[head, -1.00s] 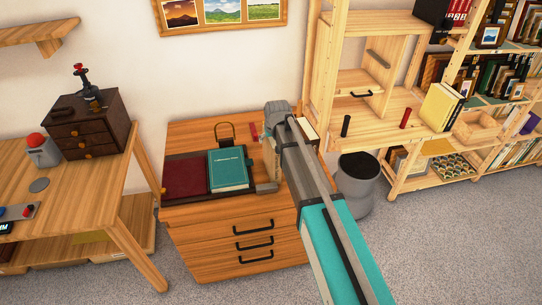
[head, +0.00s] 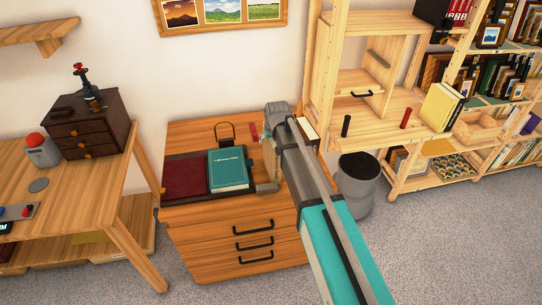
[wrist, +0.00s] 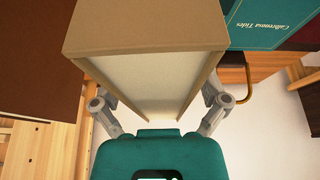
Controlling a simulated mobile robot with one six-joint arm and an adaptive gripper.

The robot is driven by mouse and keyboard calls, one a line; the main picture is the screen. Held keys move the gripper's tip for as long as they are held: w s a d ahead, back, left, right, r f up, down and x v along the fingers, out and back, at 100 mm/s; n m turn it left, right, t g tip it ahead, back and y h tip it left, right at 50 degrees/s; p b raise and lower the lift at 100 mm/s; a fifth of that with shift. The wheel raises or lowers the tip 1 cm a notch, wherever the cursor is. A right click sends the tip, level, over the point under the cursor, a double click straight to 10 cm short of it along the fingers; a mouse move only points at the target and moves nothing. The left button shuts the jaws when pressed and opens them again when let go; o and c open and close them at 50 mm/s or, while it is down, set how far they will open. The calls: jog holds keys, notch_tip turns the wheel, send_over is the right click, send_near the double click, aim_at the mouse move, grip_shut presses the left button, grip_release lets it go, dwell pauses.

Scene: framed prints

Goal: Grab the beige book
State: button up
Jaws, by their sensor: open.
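The beige book (wrist: 145,28) fills the middle of the wrist view, with its pale page edge facing the camera. My gripper (wrist: 153,95) is open, with one finger on each side of the book. I cannot tell whether either finger touches it. In the head view my gripper (head: 274,135) is over the right part of the wooden drawer unit, and my arm hides most of the beige book there.
A teal book (head: 229,169) lies left of my gripper, beside a dark red book (head: 185,178). A brass-coloured loop (head: 225,131) stands behind them. A grey bin (head: 357,182) and a wooden shelf unit (head: 393,119) are to the right.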

grip_shut()
dwell(0.5)
jog(key=shift+r, duration=0.1)
notch_tip(320, 180, up, 3)
jog(key=p, duration=0.3)
jog(key=shift+r, duration=0.1)
jog(key=s+r+p, duration=0.1)
jog(key=r+p, duration=0.1)
jog(key=s+d+r+p, duration=0.1)
jog(key=s+r+p, duration=0.1)
jog(key=s+d+r+p, duration=0.1)
jog(key=r+p, duration=0.1)
jog(key=p, duration=0.1)
jog(key=shift+s+d+r, duration=0.1)
jog(key=shift+s+r, duration=0.1)
jog(key=s+d+r+p, duration=0.3)
jog(key=s+d, duration=0.1)
jog(key=s, duration=0.4)
jog(key=shift+r+p, duration=0.3)
jog(key=shift+r, duration=0.05)
